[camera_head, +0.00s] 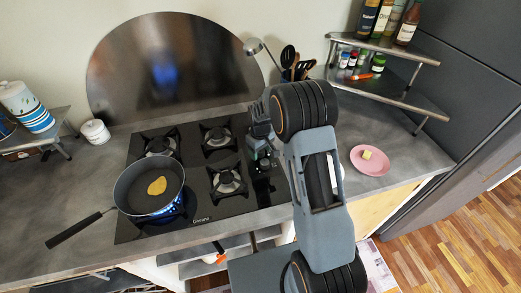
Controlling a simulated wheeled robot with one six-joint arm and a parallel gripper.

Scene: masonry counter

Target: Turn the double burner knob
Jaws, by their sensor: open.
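The black glass hob (238,200) holds several burners, with blue flame showing under the front left one. Its control knobs (265,187) are small dark shapes along the right side, partly hidden by my arm. I cannot tell which of them is the double burner knob. My gripper (263,160) points down over the right side of the hob, close to the knobs. It is open, and its fingertips are partly hidden. Whether it touches a knob cannot be told.
A frying pan (128,195) with food in it stands on the front left burner, handle out over the counter. A pink plate (371,168) with a yellow piece is to the right. Utensils (290,62) stand behind. A two-tier shelf (385,48) holds bottles and jars.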

